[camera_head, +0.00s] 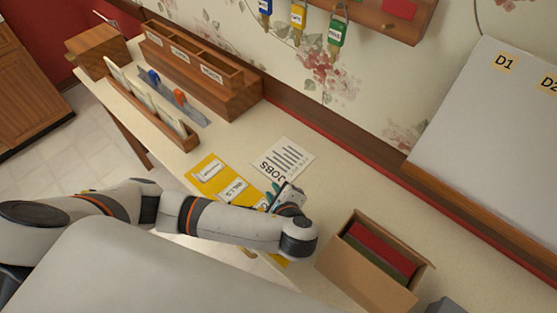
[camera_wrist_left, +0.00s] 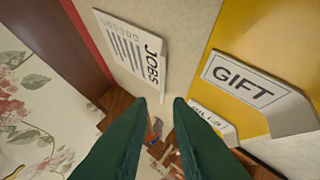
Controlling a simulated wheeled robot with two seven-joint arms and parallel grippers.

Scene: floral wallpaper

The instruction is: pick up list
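The list is a white sheet headed JOBS with dark printed lines (camera_head: 284,159), lying on the cream counter near the yellow board. In the left wrist view the list (camera_wrist_left: 127,52) appears upper left of the fingers, apart from them. My left gripper (camera_head: 273,192) is just in front of the list's lower edge, over the yellow board. In the wrist view its two green fingers (camera_wrist_left: 162,102) stand apart with nothing between them. The wrist hides part of the board. My right gripper is not in view.
The yellow board (camera_head: 210,170) carries white labels, including GIFT (camera_wrist_left: 245,82). A cardboard box (camera_head: 370,290) with red and green folders stands right. A wooden sorter (camera_head: 205,75) and letter rack (camera_head: 150,105) stand left. Key tags hang on the wall.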

